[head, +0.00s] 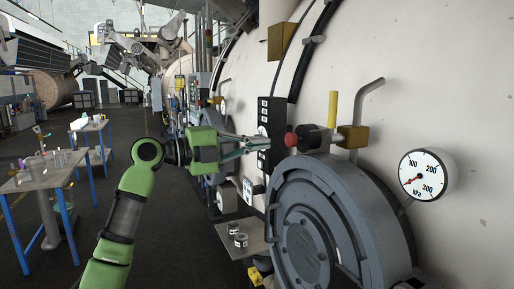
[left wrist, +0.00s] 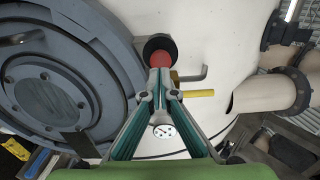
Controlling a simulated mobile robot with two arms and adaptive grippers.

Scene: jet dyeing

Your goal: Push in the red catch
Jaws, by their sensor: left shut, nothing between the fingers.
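The red catch (head: 291,139) is a round red knob on a black cylindrical body, at the upper edge of the round grey door (head: 305,230) of the big cream vessel. My left gripper (head: 264,143) is shut and empty, its fingers pointing at the red knob from the left. In the head view a small gap shows between the fingertips and the knob. In the left wrist view the fingertips (left wrist: 160,76) meet just in front of the red catch (left wrist: 161,59) and overlap its lower edge; I cannot tell there whether they touch. My right gripper is not in view.
A yellow handle (head: 332,109) and a bent grey pipe (head: 366,100) stand right of the catch. A black labelled panel (head: 270,125) is close behind the fingers. A pressure gauge (head: 425,174) is at right. Blue-legged tables (head: 45,178) stand at left, with open floor between.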

